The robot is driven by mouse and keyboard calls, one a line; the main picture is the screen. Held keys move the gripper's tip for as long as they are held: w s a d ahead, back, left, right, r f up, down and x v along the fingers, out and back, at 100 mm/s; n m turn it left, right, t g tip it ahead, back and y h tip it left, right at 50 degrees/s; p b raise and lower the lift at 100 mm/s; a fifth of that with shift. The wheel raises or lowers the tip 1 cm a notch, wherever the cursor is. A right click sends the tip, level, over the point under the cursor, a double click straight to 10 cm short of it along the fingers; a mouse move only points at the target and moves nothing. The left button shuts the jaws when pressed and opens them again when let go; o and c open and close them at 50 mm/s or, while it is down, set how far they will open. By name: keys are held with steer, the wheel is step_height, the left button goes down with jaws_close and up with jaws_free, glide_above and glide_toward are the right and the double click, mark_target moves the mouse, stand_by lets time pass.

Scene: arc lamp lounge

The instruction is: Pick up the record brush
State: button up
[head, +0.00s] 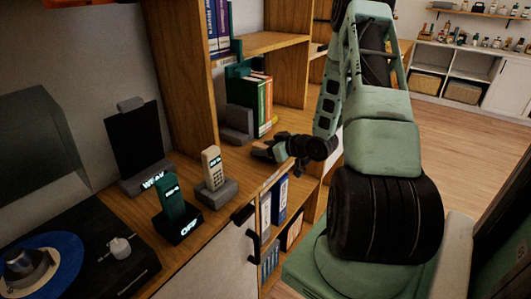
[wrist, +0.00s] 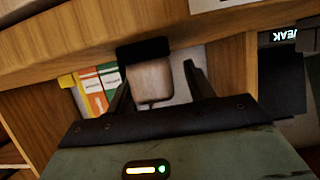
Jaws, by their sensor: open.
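A small block with a tan wood-like face and a black end, which looks like the record brush (wrist: 152,82), shows in the wrist view between the two fingers of my gripper (wrist: 156,68). The fingers are open, one on each side of it, and I see no clear contact. In the head view my gripper (head: 264,151) is low over the front part of the wooden cabinet top, right of the handsets. I cannot make out the brush there; the gripper and dim light hide that spot.
A grey bookend (head: 238,122) and upright books (head: 263,100) stand just behind my gripper. A handset on a grey stand (head: 213,168), a green handset (head: 175,210), a black panel (head: 134,140) and a turntable (head: 105,255) are to the left. Wooden uprights (head: 190,60) rise behind.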

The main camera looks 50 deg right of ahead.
steer(key=c, duration=1.1)
steer(key=shift+r, duration=0.1)
